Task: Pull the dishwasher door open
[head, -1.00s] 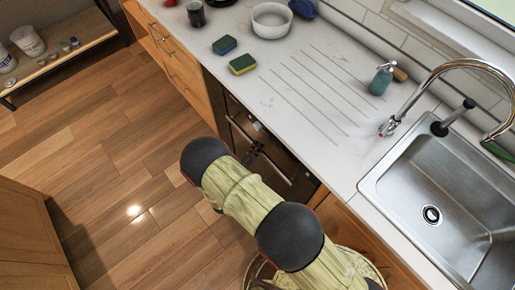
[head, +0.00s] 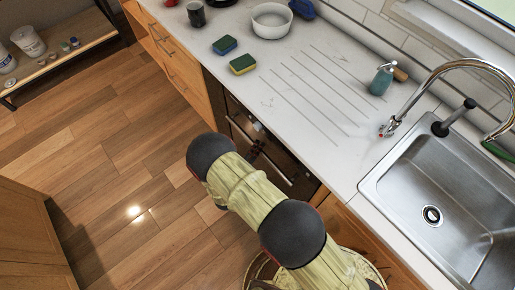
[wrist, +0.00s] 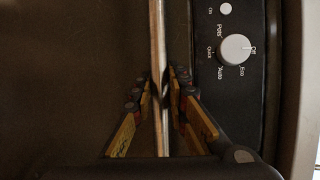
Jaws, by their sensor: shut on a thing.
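The dishwasher (head: 296,175) has a dark front and sits under the white counter, left of the sink. Its door looks closed, though my arm covers part of it in the head view. The door's long metal handle (head: 277,171) runs along the front; in the wrist view the handle (wrist: 158,35) is a thin bar running up the middle. My gripper (wrist: 161,90) is shut on the handle, with one finger on each side of the bar. In the head view my gripper is mostly hidden behind my arm.
The control panel (wrist: 235,90) with a round knob (wrist: 234,50) lies beside the handle. Above are the counter (head: 330,70), two sponges (head: 242,65), a white bowl (head: 271,20), a soap bottle (head: 382,78) and the sink (head: 440,170). The wooden floor (head: 120,190) in front is clear.

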